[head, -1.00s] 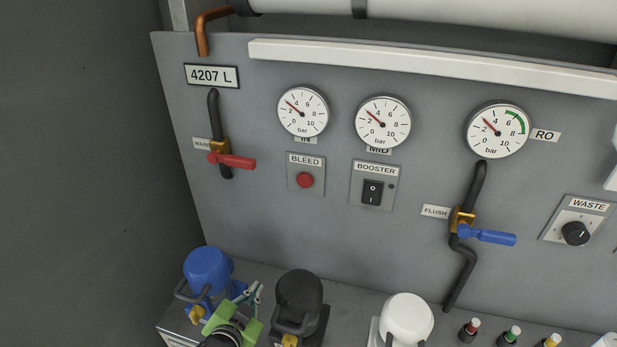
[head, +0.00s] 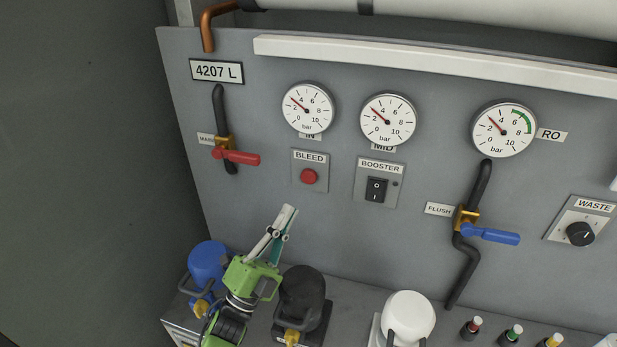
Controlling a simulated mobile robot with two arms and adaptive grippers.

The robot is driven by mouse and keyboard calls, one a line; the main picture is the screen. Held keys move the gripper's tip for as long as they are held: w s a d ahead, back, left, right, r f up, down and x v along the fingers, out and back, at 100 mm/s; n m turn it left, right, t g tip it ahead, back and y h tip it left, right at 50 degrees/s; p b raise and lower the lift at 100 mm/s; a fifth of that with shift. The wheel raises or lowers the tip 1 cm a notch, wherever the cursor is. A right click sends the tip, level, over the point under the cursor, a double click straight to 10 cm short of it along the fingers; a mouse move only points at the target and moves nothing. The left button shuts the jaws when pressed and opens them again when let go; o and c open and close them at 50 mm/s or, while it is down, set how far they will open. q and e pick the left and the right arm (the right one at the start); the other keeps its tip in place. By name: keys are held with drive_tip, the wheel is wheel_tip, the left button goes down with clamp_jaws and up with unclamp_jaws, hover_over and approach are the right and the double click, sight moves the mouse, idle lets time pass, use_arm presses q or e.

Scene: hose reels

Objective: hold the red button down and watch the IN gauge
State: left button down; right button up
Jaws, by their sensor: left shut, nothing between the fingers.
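The red button (head: 308,177) sits on a small grey plate labelled BLEED on the upright grey panel. The IN gauge (head: 307,109) is above it, a white dial in bar. Its needle points to the upper left, between the 2 and the 4. Its label below is partly covered by the dial. My left gripper (head: 289,209) is shut and empty, its fingertips below and a little left of the button, apart from it in the picture. My right gripper is out of view.
The MID gauge (head: 388,120) and BOOSTER switch (head: 376,189) are to the right. A red-handled valve (head: 236,157) is to the left.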

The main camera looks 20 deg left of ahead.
sight(308, 177)
use_arm(q)
drive_tip(key=shift+s+d+r+m+h, duration=0.35)
drive_tip(key=shift+m+h, duration=0.25)
drive_tip(key=shift+h, duration=0.1)
drive_tip(key=shift+f, duration=0.1)
drive_tip(key=shift+w+d+b, duration=0.1)
drive_tip(key=shift+w+b, duration=1.85)
drive_tip(key=shift+w, duration=2.5)
drive_tip(key=shift+w+b, duration=0.4)
drive_tip(key=shift+w, duration=0.05)
